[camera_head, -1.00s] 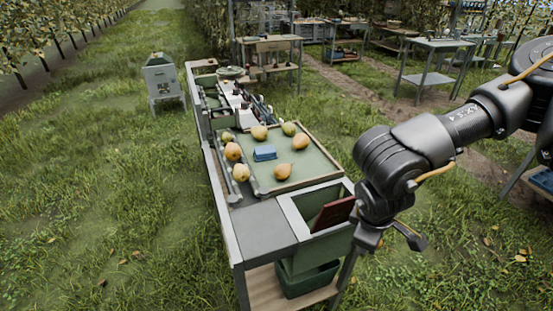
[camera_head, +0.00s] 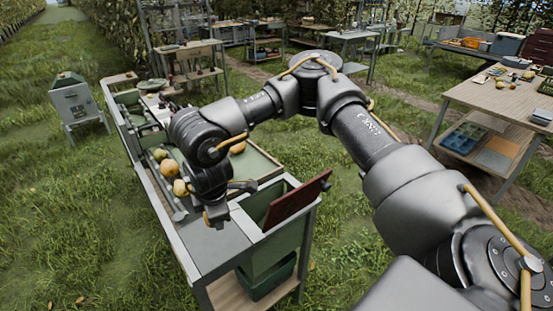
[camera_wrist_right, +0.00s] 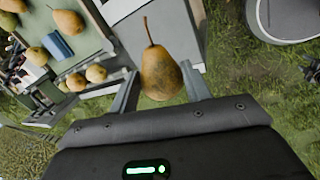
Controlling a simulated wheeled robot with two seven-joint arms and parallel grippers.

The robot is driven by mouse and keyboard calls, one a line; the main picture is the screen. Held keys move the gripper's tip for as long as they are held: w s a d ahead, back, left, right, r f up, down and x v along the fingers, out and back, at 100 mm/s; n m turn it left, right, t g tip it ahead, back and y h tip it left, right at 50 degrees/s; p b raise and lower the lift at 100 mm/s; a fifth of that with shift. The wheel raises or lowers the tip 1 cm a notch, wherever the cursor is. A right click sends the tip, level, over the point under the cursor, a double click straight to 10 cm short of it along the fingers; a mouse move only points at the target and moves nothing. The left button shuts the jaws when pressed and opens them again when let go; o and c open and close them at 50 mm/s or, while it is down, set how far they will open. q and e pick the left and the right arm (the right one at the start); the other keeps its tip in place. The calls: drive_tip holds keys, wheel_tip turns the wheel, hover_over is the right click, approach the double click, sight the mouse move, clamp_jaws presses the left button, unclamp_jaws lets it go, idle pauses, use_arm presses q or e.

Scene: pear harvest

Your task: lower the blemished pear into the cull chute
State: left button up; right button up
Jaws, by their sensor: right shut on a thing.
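The blemished pear (camera_wrist_right: 160,74), yellow-brown with dark patches, is between the two fingers of my right gripper (camera_wrist_right: 162,88), stem pointing up in the right wrist view. My gripper is above the steel bench top (camera_head: 210,245), left of the chute. My left gripper is not in view.
A green sorting tray (camera_head: 262,165) lies beyond the chute, with pears and a blue block (camera_wrist_right: 59,46). Several pears sit along the rail at its left. A green bin (camera_head: 268,275) stands on the shelf below. Other tables stand at the back and right.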

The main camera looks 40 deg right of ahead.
drive_tip(key=w+d+n+y+p, duration=0.15)
drive_tip(key=w+d+n, duration=0.25)
drive_tip(key=w+d, duration=0.6)
drive_tip(key=s+d+f+n, duration=0.1)
drive_tip(key=d, duration=0.7)
drive_tip(key=s+d+n+p, duration=0.1)
drive_tip(key=d, duration=0.8)
drive_tip(key=shift+s+f+n+y+p, duration=0.25)
drive_tip(key=shift+f+n+y+p, duration=0.05)
drive_tip(key=shift+f+n+y, duration=0.1)
drive_tip(key=shift+a+f, duration=0.1)
wheel_tip(320, 180, down, 15)
drive_tip(key=b, duration=1.2)
drive_tip(key=o, duration=1.1)
